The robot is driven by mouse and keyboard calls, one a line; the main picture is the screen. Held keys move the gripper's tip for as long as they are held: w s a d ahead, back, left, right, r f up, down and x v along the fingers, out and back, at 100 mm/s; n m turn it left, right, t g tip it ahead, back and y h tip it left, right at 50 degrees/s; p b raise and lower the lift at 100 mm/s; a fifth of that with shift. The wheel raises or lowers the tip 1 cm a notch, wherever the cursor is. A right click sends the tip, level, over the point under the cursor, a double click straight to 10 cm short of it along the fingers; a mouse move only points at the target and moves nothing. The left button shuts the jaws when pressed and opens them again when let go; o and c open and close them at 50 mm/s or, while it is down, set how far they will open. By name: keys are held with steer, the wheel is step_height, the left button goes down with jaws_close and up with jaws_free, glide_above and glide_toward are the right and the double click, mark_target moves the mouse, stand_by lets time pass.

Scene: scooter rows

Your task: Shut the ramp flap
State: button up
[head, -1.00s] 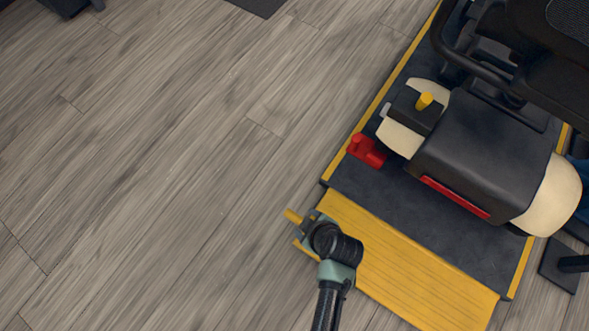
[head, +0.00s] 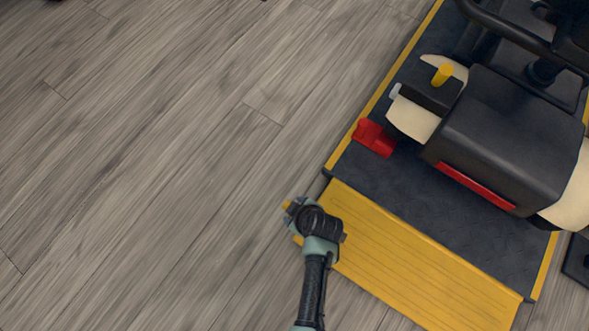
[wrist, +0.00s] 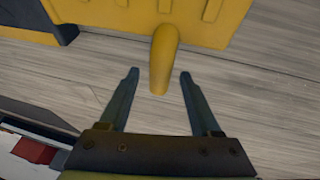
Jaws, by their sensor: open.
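The yellow ramp flap (head: 415,265) slopes or lies out from the front edge of the dark platform in the head view; its exact tilt is hard to judge. Its ribbed yellow face also shows at the top of the wrist view (wrist: 110,18). A rounded yellow handle (wrist: 164,55) sticks out from the flap toward my gripper (wrist: 159,73). My gripper is open, with one finger on each side of the handle's end and a gap on both sides. In the head view my wrist hides most of the fingers; a yellow tip (head: 288,205) shows beside it.
A scooter with a black seat base (head: 505,135) and cream bodywork stands on the yellow-edged dark platform (head: 400,185). A red block (head: 374,138) sits at the platform's left edge. The wood floor (head: 150,170) at left is clear.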

steer(key=shift+f, duration=0.15)
jaws_close()
stand_by(0.4)
stand_by(1.0)
